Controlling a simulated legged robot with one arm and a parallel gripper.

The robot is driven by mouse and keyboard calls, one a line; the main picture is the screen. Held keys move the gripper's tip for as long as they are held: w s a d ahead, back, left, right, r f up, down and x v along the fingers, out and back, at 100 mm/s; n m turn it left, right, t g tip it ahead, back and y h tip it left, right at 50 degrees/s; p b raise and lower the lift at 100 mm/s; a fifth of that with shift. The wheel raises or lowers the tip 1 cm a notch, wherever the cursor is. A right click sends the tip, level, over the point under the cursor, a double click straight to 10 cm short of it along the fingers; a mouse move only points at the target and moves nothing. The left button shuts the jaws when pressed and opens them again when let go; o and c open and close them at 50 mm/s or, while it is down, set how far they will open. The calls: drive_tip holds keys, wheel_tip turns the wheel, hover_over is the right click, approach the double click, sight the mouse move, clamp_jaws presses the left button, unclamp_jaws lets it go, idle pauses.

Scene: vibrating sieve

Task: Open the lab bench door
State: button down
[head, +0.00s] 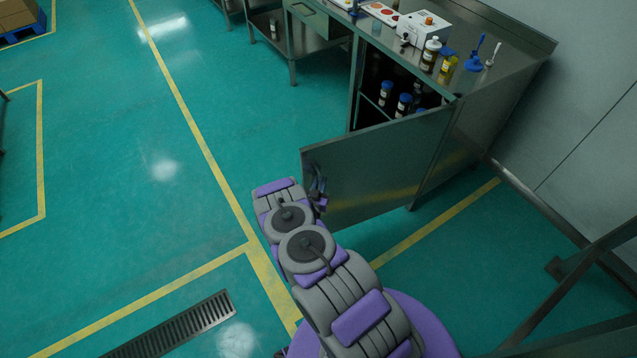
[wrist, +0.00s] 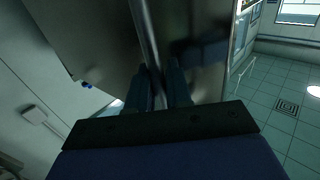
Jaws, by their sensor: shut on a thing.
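The lab bench (head: 468,140) stands at the upper right in the head view. Its metal door (head: 385,165) is swung partly open, and bottles show in the cabinet behind it. My gripper (head: 320,192) is at the door's free left edge, partly hidden by my arm. In the wrist view, my gripper (wrist: 157,88) is shut on the bar-shaped door handle (wrist: 147,35), with a finger on either side. The door's face (wrist: 200,60) fills much of the upper middle there.
Bottles and a white device (head: 423,28) stand on the bench top. A wall (head: 590,130) lies to the right, with dark frame bars (head: 580,270) at the lower right. Open green floor (head: 110,180) extends left, with a drain grate (head: 180,328).

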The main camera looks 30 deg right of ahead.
drive_tip(key=shift+w+a, duration=0.1)
drive_tip(key=shift+a, duration=0.05)
drive_tip(key=c, duration=1.2)
unclamp_jaws()
drive_tip(key=p+v, duration=0.2)
drive_tip(key=v, duration=1.5)
drive_tip(key=shift+a+r, duration=0.1)
drive_tip(key=shift+a, duration=0.1)
